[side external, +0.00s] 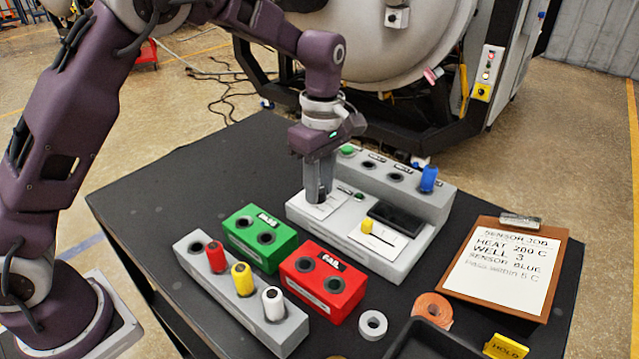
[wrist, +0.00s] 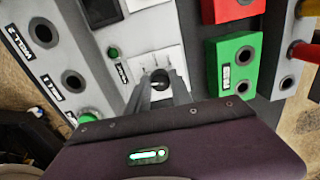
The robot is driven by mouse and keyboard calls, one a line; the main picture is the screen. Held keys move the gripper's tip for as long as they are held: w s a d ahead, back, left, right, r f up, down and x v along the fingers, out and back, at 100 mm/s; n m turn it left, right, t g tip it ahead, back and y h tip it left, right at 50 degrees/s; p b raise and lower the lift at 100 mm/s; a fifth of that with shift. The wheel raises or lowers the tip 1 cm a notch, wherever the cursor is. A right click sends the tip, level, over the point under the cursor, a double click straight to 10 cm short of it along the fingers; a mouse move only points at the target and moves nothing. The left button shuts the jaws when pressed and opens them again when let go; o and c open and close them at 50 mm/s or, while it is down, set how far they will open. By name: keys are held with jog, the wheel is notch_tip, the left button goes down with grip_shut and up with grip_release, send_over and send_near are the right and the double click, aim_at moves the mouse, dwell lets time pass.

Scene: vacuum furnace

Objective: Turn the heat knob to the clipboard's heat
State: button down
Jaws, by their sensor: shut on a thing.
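My gripper (side external: 319,194) points straight down at the left white dial plate of the grey console (side external: 405,268). In the wrist view its fingertips (wrist: 161,88) are shut on a dark knob (wrist: 160,76), which I take to be the heat knob. The fingers hide most of the knob, and I cannot read its setting. The clipboard (side external: 515,262) lies at the right of the table. Its sheet reads "SENSOR JOB, HEAT 200 C, WELL 3, SENSOR BLUE", with a fainter line below. The console's display (side external: 395,217) is dark.
A blue sensor (side external: 429,179) stands at the right end of the console's row of wells. A yellow knob (side external: 367,227) is right of my gripper. Green (side external: 260,232) and red (side external: 323,281) blocks and a grey rack (side external: 258,318) with red, yellow and white sensors stand in front.

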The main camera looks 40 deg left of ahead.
jog(key=m, duration=0.6)
jog(key=shift+r, duration=0.1)
jog(key=m, duration=0.6)
jog(key=shift+m, duration=0.4)
jog(key=m, duration=0.5)
jog(key=shift+t+y, duration=0.3)
jog(key=shift+t, duration=0.1)
jog(key=m, duration=0.6)
jog(key=shift+m, duration=0.4)
jog(key=c, duration=1.1)
grip_release()
jog(key=shift+s, duration=0.1)
jog(key=shift+c, duration=0.2)
